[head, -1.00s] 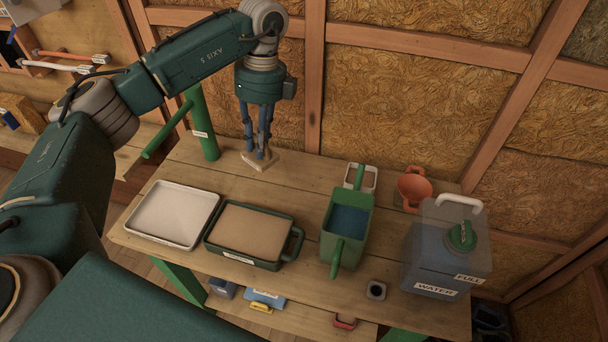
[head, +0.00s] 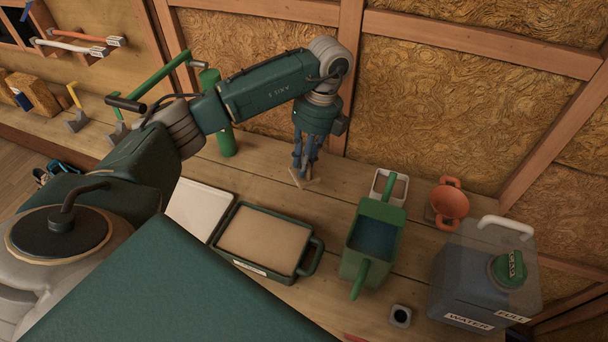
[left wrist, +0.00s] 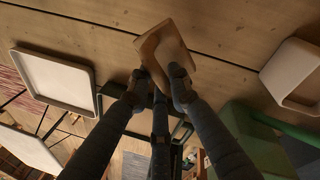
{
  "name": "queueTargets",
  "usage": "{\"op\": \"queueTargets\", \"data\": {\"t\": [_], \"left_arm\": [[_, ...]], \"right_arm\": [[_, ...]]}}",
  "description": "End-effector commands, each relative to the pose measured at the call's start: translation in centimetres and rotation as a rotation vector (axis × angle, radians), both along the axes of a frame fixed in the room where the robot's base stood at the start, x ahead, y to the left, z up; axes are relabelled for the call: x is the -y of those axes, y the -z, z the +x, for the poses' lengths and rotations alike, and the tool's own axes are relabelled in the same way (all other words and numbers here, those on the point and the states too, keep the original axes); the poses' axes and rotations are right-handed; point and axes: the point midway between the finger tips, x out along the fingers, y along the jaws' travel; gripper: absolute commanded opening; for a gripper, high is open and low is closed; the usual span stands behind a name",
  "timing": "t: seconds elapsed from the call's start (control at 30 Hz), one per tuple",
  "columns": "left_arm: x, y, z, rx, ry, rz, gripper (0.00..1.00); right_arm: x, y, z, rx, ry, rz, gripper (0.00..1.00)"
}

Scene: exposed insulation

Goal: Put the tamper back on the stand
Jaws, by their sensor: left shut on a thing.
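My left gripper (head: 301,165) is shut on a small pale wooden piece (head: 300,179), which looks like the tamper. It is just above or on the bench top, behind the brown-filled tray; I cannot tell whether it touches the wood. In the left wrist view my left gripper (left wrist: 163,80) has its fingers on this wooden piece (left wrist: 168,45). I cannot tell for certain which thing is the stand. A green post (head: 222,120) with a label stands upright on the bench, left of the gripper and partly behind my arm. My right gripper is not in view.
The wooden bench (head: 330,205) holds a white tray (head: 196,207), a dark-rimmed tray of brown material (head: 312,255), a green scoop box (head: 352,265), a small white box (head: 377,187), an orange bowl (head: 450,203) and a water container (head: 470,280). An insulated wall (head: 450,110) stands behind.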

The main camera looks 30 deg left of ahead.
Motion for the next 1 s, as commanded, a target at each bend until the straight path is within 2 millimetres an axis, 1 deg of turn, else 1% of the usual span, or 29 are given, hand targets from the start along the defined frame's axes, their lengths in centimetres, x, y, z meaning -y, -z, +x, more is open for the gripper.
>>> {"op": "queueTargets", "data": {"t": [0.03, 0.17, 0.27, 0.33, 0.43, 0.6, 0.8, 0.83, 0.87, 0.9, 0.93, 1.0], "left_arm": [[0.0, 0.2, 0.0, 0.000, 0.000, 0.000, 0.00], [0.0, 1.1, 0.0, -0.001, 0.000, 0.000, 0.00], [0.0, 2.4, -0.1, -0.003, -0.001, 0.001, 0.00], [0.0, 3.5, -0.1, -0.003, -0.001, 0.000, 0.00], [0.0, 4.7, 0.0, 0.000, -0.001, -0.001, 0.00], [0.0, 4.8, 0.0, 0.002, 0.000, 0.000, 0.00], [0.0, 5.2, 0.0, 0.001, 0.000, 0.000, 0.00], [0.0, 5.2, 0.0, 0.001, 0.000, 0.001, 0.20], [0.0, 5.2, 0.0, 0.001, 0.000, 0.000, 0.26], [0.0, 5.2, 0.0, 0.001, 0.000, 0.001, 0.34], [0.0, 5.2, 0.0, 0.001, 0.000, 0.001, 0.37], [0.0, 5.2, 0.0, 0.001, -0.001, 0.001, 0.37]], "right_arm": [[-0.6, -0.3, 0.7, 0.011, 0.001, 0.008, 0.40], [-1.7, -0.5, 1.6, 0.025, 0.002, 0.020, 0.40], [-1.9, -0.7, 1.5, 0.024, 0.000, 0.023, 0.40], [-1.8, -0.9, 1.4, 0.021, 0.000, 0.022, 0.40], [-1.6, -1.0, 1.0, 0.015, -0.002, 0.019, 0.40], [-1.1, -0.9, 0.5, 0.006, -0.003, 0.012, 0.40], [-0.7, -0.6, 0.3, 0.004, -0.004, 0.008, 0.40], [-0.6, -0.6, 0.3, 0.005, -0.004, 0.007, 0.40], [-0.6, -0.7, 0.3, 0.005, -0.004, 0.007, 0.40], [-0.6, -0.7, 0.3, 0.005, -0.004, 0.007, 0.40], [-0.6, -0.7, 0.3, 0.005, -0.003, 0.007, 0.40], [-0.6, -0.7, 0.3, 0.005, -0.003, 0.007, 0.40]]}}
